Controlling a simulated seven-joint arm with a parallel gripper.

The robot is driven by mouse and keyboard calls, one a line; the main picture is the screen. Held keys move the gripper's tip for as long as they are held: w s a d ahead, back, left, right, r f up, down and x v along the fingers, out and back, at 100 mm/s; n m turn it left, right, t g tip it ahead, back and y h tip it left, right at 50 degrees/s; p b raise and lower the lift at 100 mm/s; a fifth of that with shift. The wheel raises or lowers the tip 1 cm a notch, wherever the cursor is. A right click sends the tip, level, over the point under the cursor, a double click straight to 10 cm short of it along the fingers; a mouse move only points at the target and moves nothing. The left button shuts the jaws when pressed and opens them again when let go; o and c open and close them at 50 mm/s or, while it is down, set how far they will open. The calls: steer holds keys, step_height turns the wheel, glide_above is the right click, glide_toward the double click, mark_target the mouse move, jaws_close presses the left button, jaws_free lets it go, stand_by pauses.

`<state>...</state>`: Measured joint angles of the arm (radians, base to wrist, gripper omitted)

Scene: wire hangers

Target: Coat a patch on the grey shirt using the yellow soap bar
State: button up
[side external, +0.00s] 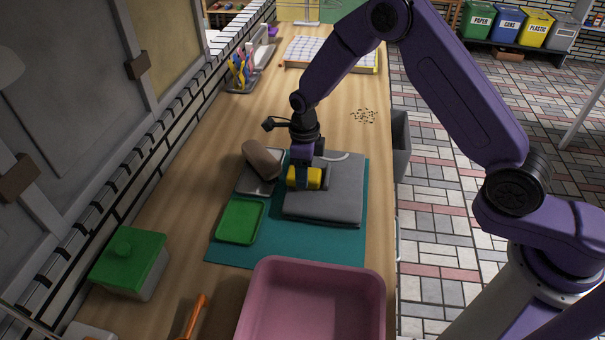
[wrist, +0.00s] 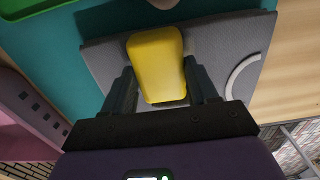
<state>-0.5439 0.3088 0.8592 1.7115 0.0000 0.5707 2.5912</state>
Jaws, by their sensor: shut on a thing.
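The grey shirt (side external: 335,200) lies folded flat on a teal mat (side external: 290,246). A pale curved line shows on it near one corner; the wrist view shows this line (wrist: 244,72) too. My gripper (side external: 305,180) is shut on the yellow soap bar (side external: 303,177), over the shirt's left part in the side view. In the wrist view the soap bar (wrist: 157,62) sits between the two fingers, above the grey shirt (wrist: 107,58). I cannot tell whether the soap touches the cloth. The soap's underside is hidden.
A brown rounded object (side external: 261,159) rests on a grey tray (side external: 250,185) left of the shirt. A green tray (side external: 240,222) lies at the mat's left. A pink basin (side external: 312,300) stands in front. A green-lidded box (side external: 128,262) is at the left.

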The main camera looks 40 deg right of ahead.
steer(key=shift+w+d, duration=2.5)
steer(key=shift+s+a, duration=3.75)
steer(key=shift+s, duration=0.05)
step_height(320, 180, up, 8)
